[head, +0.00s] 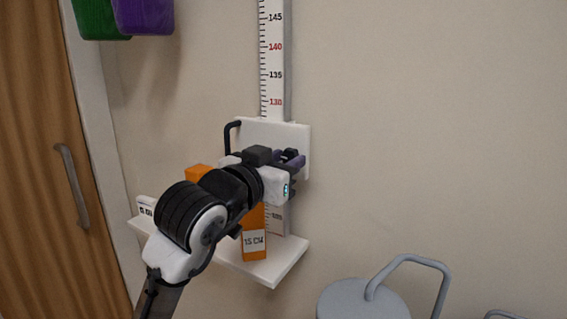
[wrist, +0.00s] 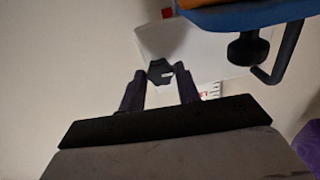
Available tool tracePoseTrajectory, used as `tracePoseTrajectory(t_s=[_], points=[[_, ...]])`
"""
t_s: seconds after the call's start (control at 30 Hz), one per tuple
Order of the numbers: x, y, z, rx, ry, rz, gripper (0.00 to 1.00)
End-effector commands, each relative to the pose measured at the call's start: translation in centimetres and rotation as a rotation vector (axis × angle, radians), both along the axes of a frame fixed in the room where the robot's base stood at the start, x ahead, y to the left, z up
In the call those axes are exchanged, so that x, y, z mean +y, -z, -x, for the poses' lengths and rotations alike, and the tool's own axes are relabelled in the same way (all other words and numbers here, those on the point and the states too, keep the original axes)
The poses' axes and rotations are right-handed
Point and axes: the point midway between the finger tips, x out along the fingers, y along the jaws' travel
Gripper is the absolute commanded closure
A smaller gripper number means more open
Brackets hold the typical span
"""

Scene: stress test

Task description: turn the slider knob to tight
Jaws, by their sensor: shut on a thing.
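The white slider plate (head: 302,130) sits on the measuring scale (head: 271,60) on the wall, with a black hooked handle (head: 229,138) at its left. My gripper (head: 290,158) is in front of the plate and hides its middle. In the wrist view, my gripper's dark purple fingers (wrist: 160,80) are on both sides of a dark lobed knob (wrist: 157,68) and shut on it. The knob has a small white mark on its right side. The white plate (wrist: 200,42) shows behind it. I cannot read any tight or loose label.
An orange block marked 15 CM (head: 254,240) stands on a white shelf (head: 285,262) below my gripper. A blue part (wrist: 240,14) with a second black knob (wrist: 247,50) is near the handle (wrist: 282,62). A grey stool (head: 362,300) is at lower right; the right wall is bare.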

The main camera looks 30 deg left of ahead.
Motion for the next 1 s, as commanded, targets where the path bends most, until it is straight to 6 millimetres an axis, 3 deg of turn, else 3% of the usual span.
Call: tracePoseTrajectory(t_s=[0.27,1.0], points=[[-0.08,0.31,-0.02,0.008,0.002,-0.178,0.9],[-0.05,0.3,0.0,0.05,0.001,-0.878,0.9]])
